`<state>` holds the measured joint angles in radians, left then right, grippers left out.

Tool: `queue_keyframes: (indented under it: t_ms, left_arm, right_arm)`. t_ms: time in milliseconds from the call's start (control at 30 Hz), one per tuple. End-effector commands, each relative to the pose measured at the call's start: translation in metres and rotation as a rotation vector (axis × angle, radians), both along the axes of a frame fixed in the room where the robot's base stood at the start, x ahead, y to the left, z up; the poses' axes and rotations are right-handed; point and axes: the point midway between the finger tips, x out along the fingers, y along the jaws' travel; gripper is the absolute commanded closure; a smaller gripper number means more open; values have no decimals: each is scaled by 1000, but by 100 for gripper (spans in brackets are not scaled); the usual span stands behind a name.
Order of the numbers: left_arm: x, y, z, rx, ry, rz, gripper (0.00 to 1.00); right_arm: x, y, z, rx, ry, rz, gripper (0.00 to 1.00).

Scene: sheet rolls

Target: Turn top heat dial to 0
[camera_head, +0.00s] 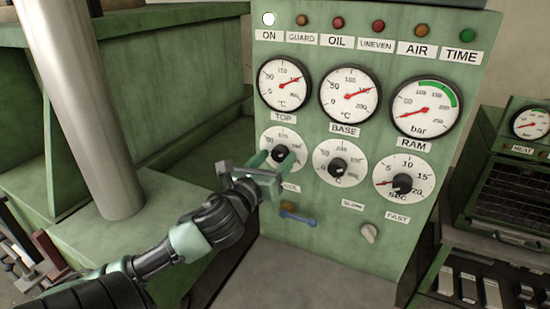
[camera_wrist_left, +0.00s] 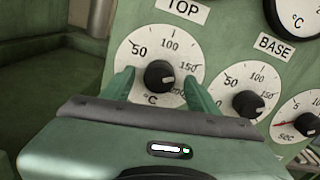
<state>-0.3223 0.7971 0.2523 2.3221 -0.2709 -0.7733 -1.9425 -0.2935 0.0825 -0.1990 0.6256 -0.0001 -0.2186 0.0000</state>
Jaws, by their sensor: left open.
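The top heat dial (camera_head: 283,137) is a white disc with a black knob, below the TOP label on the green control panel. In the left wrist view its black knob (camera_wrist_left: 159,75) shows between my fingers, with a pale mark on its face. The printed scale shows 50, 100, 150 and part of 200; the 0 mark is not clearly visible. My left gripper (camera_head: 274,161) is open in front of the dial. Its green fingers stand on either side of the knob, and I see gaps between them and it. My right gripper is not in view.
The base dial (camera_head: 326,154) and a seconds dial (camera_head: 418,170) sit right of the top dial. Round gauges (camera_head: 284,82) are above. A blue lever (camera_head: 299,216) and a small pale knob (camera_head: 369,232) are below. A thick metal column (camera_head: 85,100) stands left.

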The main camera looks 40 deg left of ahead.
Motion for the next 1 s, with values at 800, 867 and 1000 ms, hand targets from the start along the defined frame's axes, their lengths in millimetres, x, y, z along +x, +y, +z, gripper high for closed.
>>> queue_keyframes:
  t_ms: [800, 867, 1000]
  left_arm:
    - [1, 0, 1, -49, -15, 0, 100]
    - [0, 0, 1, -76, -23, 1, 100]
    - [1, 0, 1, -163, -50, 1, 100]
  right_arm:
    - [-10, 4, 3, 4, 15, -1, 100]
    - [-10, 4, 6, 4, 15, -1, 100]
    - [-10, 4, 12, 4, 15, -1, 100]
